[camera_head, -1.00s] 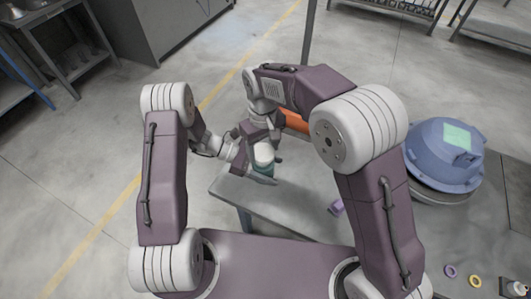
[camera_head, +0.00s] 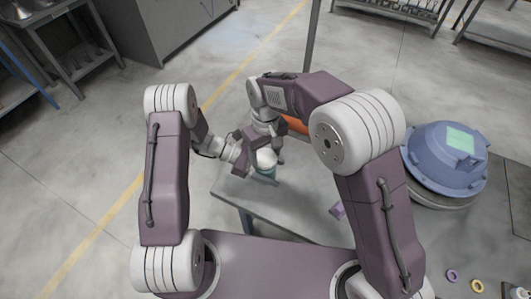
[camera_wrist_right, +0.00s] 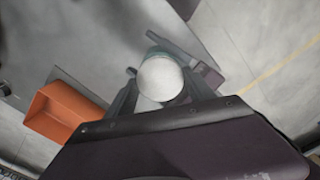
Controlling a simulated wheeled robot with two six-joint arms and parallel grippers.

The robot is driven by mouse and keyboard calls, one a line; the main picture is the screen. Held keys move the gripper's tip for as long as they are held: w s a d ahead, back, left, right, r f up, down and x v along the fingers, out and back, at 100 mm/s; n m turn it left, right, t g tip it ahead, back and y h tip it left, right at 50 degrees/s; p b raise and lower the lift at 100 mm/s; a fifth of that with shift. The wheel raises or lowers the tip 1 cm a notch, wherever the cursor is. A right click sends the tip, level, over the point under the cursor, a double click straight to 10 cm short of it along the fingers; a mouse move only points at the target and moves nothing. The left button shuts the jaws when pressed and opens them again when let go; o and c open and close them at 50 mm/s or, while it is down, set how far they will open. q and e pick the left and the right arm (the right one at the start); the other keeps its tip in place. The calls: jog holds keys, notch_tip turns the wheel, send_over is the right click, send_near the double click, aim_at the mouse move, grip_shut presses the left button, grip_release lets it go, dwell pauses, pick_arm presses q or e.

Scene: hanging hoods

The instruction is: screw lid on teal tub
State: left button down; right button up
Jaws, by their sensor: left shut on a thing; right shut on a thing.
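A round white lid (camera_head: 266,158) sits over the teal tub (camera_head: 267,174), beyond the near edge of the grey table. My left gripper (camera_head: 251,161) comes in from the left and is shut on the teal tub. My right gripper (camera_head: 268,142) reaches in from above and is shut on the white lid. In the right wrist view the lid (camera_wrist_right: 160,78) lies between my right fingers, and a teal edge of the tub (camera_wrist_right: 158,50) shows behind it. Whether the lid is seated on the threads is hidden.
An orange bin (camera_head: 295,125) stands behind my right arm and shows in the right wrist view (camera_wrist_right: 65,113). A blue domed hood (camera_head: 445,160) sits at the right. A purple piece (camera_head: 337,211) lies on the table (camera_head: 285,205); purple (camera_head: 452,275) and yellow (camera_head: 476,286) rings lie lower right.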

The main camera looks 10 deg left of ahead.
jog(key=shift+f, duration=0.5)
jog(key=shift+f, duration=0.35)
jog(key=shift+d+f, duration=0.1)
jog(key=shift+s, duration=0.15)
dwell(1.2)
